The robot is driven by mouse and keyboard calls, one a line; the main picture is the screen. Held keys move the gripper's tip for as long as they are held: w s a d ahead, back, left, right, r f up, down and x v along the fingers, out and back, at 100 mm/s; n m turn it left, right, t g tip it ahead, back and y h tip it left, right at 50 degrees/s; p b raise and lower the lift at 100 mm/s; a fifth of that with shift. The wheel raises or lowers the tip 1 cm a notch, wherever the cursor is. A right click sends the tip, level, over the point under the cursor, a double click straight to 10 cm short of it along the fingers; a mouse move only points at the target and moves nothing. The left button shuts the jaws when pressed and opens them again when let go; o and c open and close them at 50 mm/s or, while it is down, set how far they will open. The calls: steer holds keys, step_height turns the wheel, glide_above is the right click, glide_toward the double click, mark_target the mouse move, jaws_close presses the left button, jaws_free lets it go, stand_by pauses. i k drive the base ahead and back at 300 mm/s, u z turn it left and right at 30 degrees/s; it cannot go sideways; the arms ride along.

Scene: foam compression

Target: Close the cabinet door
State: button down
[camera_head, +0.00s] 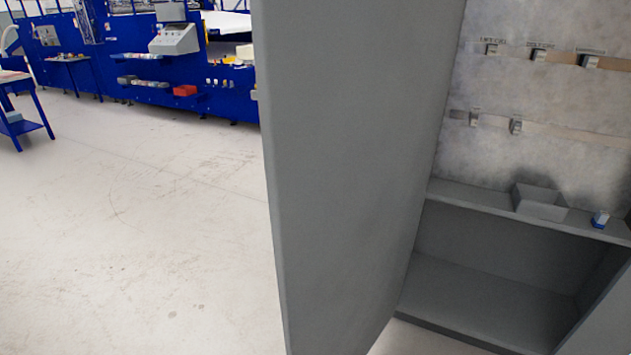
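A tall grey cabinet door (345,190) stands open in the middle of the head view, running from the top edge to the bottom edge. Its narrow edge faces left and its broad face reaches back to the cabinet at the right. The open cabinet (500,250) shows its inside, with a shelf and an empty lower compartment. My gripper is not in view, and no part of my arm can be made out.
A grey bin (540,201) and a small blue-and-white item (600,219) sit on the cabinet shelf. Small holders (537,54) line the back panel. Open pale floor (140,220) lies left of the door. Blue machinery (180,70) and a blue table (22,110) stand farther back.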

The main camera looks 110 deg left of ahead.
mark_target(352, 95)
steer(key=k, duration=1)
steer(key=u, duration=2.25)
steer(key=i, duration=0.5)
steer(key=u, duration=0.1)
steer(key=k, duration=0.95)
steer(key=u, duration=0.6)
steer(key=i, duration=0.6)
steer(key=z, duration=0.7)
